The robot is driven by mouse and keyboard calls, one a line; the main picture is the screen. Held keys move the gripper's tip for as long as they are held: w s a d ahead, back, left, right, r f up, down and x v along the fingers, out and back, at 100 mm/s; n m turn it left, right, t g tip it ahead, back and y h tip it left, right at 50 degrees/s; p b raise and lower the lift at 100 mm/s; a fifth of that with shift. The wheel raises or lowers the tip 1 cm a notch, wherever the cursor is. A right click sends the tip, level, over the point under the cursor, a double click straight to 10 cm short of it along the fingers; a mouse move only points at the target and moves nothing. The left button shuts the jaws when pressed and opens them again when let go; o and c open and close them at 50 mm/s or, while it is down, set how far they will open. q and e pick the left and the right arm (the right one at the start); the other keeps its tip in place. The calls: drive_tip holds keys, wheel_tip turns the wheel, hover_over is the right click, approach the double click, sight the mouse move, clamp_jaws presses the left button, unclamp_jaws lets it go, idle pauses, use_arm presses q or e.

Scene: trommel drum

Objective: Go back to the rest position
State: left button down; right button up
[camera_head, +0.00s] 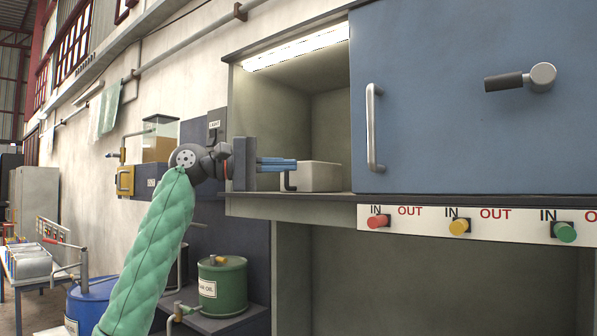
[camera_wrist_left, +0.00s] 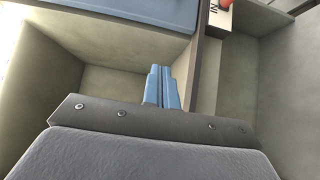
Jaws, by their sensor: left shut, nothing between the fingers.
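My left gripper (camera_head: 294,164) has its blue fingers shut together with nothing between them. It points right, at the front of the lit, open cabinet compartment (camera_head: 335,110). A pale box (camera_head: 320,177) with a dark handle sits on the compartment's floor. In the head view the fingertips overlap the box's upper left edge; I cannot tell whether they touch. In the left wrist view the closed fingers (camera_wrist_left: 161,72) show side by side, and the box is not evident. My right gripper is not in view.
A blue door (camera_head: 440,100) with a silver handle (camera_head: 371,128) covers the cabinet's right part. Below it, red, yellow (camera_head: 459,227) and green (camera_head: 564,232) buttons line a white strip. A green drum (camera_head: 222,285) and a blue drum (camera_head: 90,300) stand low on the left.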

use_arm(q)
drive_tip(key=shift+s+a, duration=0.1)
drive_tip(key=shift+a, duration=1)
